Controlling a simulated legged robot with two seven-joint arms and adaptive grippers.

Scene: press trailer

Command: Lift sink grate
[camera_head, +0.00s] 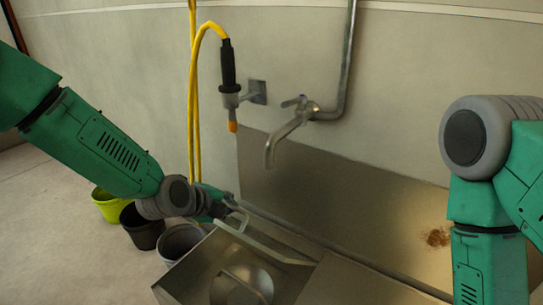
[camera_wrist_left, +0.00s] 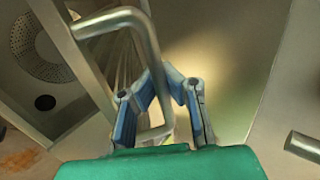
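The metal sink (camera_head: 195,270) stands against the wall, with a round part inside its basin. A pale bar (camera_head: 270,247), which seems to be the sink grate's edge, crosses the basin; the full outline of the grate is unclear. My left gripper (camera_head: 228,205) is at the sink's back left corner. In the left wrist view a bent metal handle (camera_wrist_left: 87,65) lies at the blue fingers of my left gripper (camera_wrist_left: 163,72). The fingertips lean inward close to one bar of it; whether they grip it is unclear. My right gripper is out of view below my right arm.
A tap (camera_head: 285,135) reaches out over the sink from the wall. A yellow hose with a black spray handle (camera_head: 229,70) hangs to its left. A lime bucket (camera_head: 108,207), a black bucket (camera_head: 143,230) and a grey bucket (camera_head: 178,243) stand left of the sink.

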